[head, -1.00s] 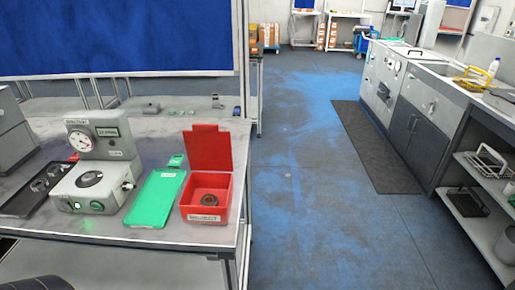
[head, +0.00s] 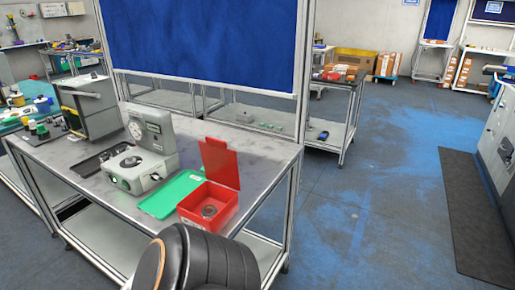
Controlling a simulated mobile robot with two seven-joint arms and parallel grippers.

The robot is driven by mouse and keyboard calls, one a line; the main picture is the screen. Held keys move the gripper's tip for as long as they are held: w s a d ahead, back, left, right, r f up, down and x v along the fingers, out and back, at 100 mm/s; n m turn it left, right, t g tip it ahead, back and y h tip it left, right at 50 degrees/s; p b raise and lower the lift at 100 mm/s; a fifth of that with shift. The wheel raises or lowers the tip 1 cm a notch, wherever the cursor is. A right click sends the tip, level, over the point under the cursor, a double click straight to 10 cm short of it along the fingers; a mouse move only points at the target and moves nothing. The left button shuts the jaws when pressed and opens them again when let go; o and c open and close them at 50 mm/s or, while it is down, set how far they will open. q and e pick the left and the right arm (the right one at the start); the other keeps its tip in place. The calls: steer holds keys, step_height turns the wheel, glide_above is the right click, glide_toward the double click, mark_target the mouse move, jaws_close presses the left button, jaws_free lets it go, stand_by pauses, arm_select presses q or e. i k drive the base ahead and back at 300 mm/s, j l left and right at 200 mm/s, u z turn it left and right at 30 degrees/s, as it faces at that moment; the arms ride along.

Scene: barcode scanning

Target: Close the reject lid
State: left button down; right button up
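The red reject box (head: 207,203) stands at the front right of the metal table. Its red lid (head: 220,163) is open and stands roughly upright at the back edge of the box. A dark ring-shaped part (head: 209,211) lies inside the box. Neither of my grippers shows in the head view, so I cannot see whether they hold anything. A dark rounded body, which may be part of my arm, covers the table's front edge just below the box.
A green tray (head: 172,195) lies left of the box, with a grey gauge station (head: 140,172) beyond it. A black tray (head: 97,162) and a grey machine (head: 88,108) stand farther left. The table's right end (head: 262,160) is bare. Blue floor is open to the right.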

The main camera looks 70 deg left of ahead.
mark_target(220, 162)
steer(key=i+u, duration=0.75)
steer(key=i+l+u, duration=0.15)
steer(key=u, duration=0.2)
steer(key=i+u, duration=0.25)
steer(key=u, duration=0.2)
steer(key=i+l+u, duration=0.1)
steer(key=i+u, duration=0.15)
steer(key=u, duration=0.15)
steer(key=i+l+u, duration=0.15)
steer(key=u, duration=0.3)
steer(key=i+l+u, duration=0.1)
steer(key=u, duration=0.35)
steer(key=i+l+u, duration=0.2)
steer(key=u, duration=0.2)
steer(key=i+l+u, duration=0.2)
steer(key=u, duration=0.25)
steer(key=i+l+u, duration=0.15)
steer(key=u, duration=0.25)
steer(key=i+l+u, duration=0.1)
steer(key=u, duration=0.25)
steer(key=l+u, duration=0.25)
steer(key=u, duration=0.15)
steer(key=k+l+u, duration=0.2)
steer(key=l, duration=0.15)
steer(key=i+l, duration=0.2)
steer(key=i+j, duration=0.1)
steer(key=i, duration=0.15)
steer(key=k, duration=0.1)
